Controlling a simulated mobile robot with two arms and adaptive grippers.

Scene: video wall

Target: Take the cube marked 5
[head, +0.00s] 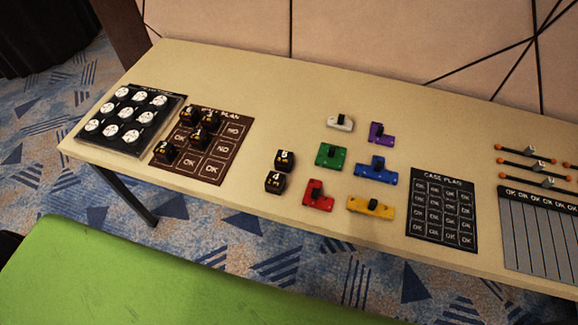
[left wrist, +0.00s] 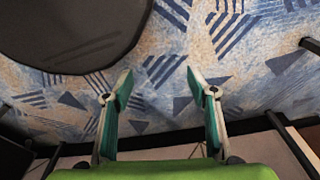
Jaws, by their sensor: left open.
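Two black cubes with pale marks stand on the beige table (head: 270,85), right of the brown plan board. The farther cube (head: 285,160) has a small mark that looks like a 5. The nearer cube (head: 275,182) looks marked 4, close in front of it. Several similar black cubes sit on the brown plan board (head: 215,168), among them one that looks marked 3 (head: 166,153). My left gripper (left wrist: 160,86) is open and empty in the left wrist view, above the patterned carpet, with no cube in that view. My right gripper is not in view.
Coloured blocks with black knobs stand right of the two cubes, the red one (head: 318,196) nearest. A black tray with white round pieces (head: 128,118) is at the left end. A dark plan board (head: 443,208) and a rack (head: 540,230) are at the right. The table's back is clear.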

